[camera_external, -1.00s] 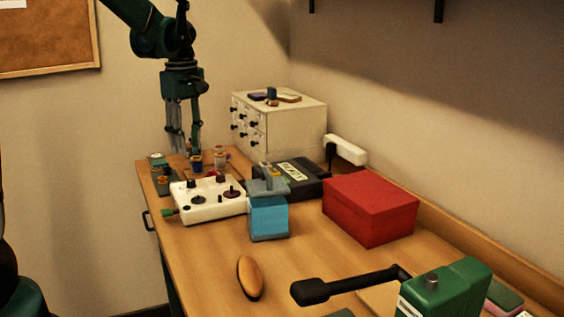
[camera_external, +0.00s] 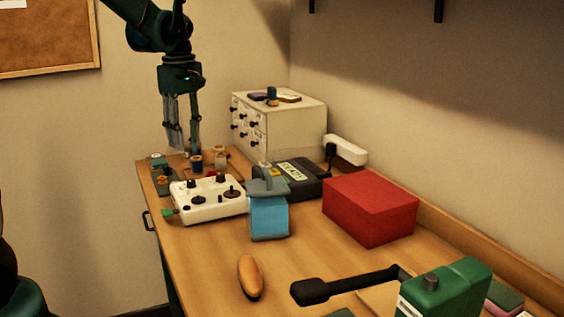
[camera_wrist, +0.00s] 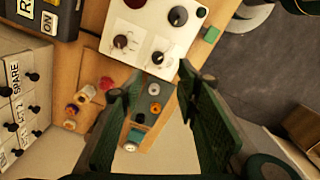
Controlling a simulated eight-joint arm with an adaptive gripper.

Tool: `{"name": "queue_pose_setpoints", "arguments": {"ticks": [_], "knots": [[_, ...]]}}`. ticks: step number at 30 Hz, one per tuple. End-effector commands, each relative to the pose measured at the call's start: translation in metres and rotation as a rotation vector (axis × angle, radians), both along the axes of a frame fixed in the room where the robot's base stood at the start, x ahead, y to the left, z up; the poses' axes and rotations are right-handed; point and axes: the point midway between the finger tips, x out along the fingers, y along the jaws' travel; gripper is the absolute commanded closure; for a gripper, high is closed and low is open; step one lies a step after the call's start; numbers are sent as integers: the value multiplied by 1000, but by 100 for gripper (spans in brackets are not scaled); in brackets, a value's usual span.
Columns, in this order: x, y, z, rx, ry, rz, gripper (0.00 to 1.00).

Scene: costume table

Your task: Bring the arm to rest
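My gripper (camera_external: 184,148) hangs fingers down over the far left end of the wooden table (camera_external: 205,262). Its two fingers are apart with nothing visible between them, and it also shows open in the wrist view (camera_wrist: 152,84). In the outside view the fingertips appear just above and behind some small spools (camera_external: 195,162); the exact height is hard to tell. In the wrist view, a strip with small round pieces (camera_wrist: 153,107) lies below, between the fingers. My upper arm runs out of the top of the outside view.
A white control box (camera_external: 210,209), blue box (camera_external: 269,219) with grey top, black box (camera_external: 303,178), red box (camera_external: 370,207) and drawer cabinet (camera_external: 290,122) crowd the table. A brown oval piece (camera_external: 249,276) and green machine (camera_external: 447,296) are nearer. Air left of the table looks clear.

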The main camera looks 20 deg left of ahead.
Motion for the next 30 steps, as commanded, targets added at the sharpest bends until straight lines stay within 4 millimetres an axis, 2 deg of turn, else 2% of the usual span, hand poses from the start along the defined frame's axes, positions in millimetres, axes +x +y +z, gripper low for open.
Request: {"name": "queue_pose_setpoints", "arguments": {"ticks": [18, 30], "knots": [[-72, -8, 46, 34, -155, -307, 68], [-122, -13, 63, 85, -260, -522, 68]]}}
